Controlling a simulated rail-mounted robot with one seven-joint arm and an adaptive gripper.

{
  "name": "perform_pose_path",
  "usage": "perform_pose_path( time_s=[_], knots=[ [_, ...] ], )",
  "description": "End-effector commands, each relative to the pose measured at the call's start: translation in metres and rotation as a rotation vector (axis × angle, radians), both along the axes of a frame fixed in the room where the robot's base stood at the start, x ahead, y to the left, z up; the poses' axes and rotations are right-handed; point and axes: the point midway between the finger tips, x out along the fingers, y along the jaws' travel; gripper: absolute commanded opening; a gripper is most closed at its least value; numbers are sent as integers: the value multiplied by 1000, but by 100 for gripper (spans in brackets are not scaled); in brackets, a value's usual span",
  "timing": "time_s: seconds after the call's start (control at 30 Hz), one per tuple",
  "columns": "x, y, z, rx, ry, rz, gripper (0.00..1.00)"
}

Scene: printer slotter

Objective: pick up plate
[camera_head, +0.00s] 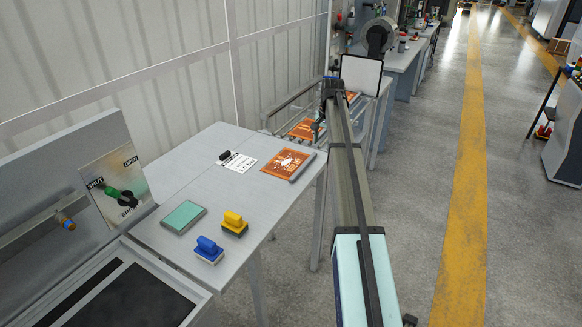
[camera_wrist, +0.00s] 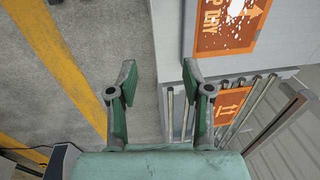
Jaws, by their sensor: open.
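An orange plate (camera_head: 287,163) with a white print lies flat near the right edge of the grey table. It shows at the top right in the wrist view (camera_wrist: 247,12). Another orange plate (camera_head: 302,130) lies on the rack behind the table, partly hidden by my arm, and shows in the wrist view (camera_wrist: 231,106) behind my right finger. In the head view my gripper is mostly hidden behind my arm.
On the table (camera_head: 250,190) are a teal pad (camera_head: 183,217), a yellow stamp (camera_head: 234,223), a blue stamp (camera_head: 208,250) and a white sheet (camera_head: 237,163) with a black stamp (camera_head: 225,155). The rack's metal bars (camera_wrist: 262,100) stand close to my right finger. Open floor lies to the right.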

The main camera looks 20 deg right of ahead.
Motion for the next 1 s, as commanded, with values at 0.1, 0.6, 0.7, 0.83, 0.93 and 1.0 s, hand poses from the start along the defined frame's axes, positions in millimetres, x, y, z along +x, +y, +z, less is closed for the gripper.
perform_pose_path(
  time_s=[0.1, 0.6, 0.7, 0.83, 0.93, 1.0],
  knots=[
    [22, 21, 47, -23, 62, 8, 50],
    [21, 40, 10, -40, 123, 12, 50],
    [21, 41, -9, -40, 122, 12, 50],
    [21, 40, -33, -40, 121, 12, 50],
    [22, 40, -46, -40, 120, 12, 50],
    [22, 40, -52, -41, 120, 12, 50]
  ],
)
